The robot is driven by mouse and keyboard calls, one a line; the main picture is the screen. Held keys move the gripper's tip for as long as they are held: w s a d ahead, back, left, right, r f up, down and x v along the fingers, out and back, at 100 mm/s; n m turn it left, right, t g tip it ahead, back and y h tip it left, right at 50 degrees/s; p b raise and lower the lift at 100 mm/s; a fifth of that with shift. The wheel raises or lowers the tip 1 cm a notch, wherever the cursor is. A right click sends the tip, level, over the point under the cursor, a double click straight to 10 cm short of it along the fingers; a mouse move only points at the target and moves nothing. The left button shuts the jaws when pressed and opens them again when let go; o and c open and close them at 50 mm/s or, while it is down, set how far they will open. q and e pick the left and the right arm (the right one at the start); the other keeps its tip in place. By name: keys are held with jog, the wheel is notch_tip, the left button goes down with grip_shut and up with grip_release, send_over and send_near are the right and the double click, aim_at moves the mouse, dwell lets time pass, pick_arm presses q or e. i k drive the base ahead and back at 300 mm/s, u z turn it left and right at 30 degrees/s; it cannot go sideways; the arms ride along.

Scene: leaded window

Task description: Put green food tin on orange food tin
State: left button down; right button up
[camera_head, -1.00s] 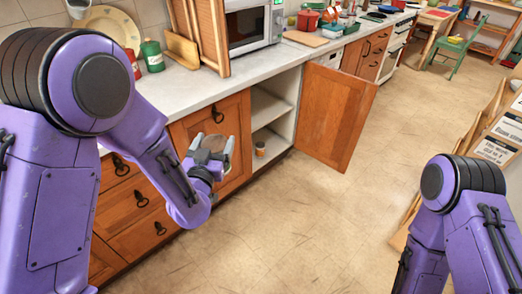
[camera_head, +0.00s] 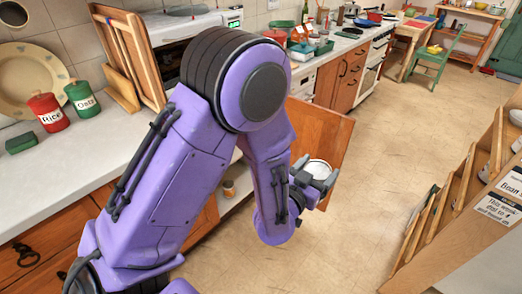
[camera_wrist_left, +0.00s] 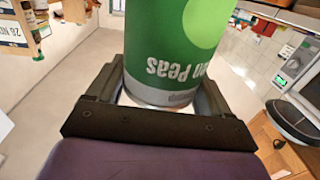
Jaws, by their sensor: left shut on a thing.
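A green tin (camera_wrist_left: 172,45) with "Peas" lettering, upside down in the left wrist view, is between the fingers of my left gripper (camera_wrist_left: 158,88). In the head view the left gripper (camera_head: 316,174) is out in front of the open cupboard door, with the round pale end of the tin (camera_head: 318,169) facing up. A small orange tin (camera_head: 229,188) stands inside the low open cupboard, to the left of and apart from the gripper. My left arm hides much of the cupboard around it. My right gripper is not in view.
The open wooden cupboard door (camera_head: 325,130) is just behind the left gripper. The counter (camera_head: 90,150) holds a red Rice canister (camera_head: 48,112) and a green Oats canister (camera_head: 83,98). A wooden rack (camera_head: 455,200) stands at right. The floor (camera_head: 400,130) between is clear.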

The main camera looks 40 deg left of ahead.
aim_at(228, 184)
jog(key=z, duration=0.05)
jog(key=i, duration=0.75)
jog(key=u, duration=0.65)
jog(key=i, duration=0.7)
jog(key=u, duration=0.65)
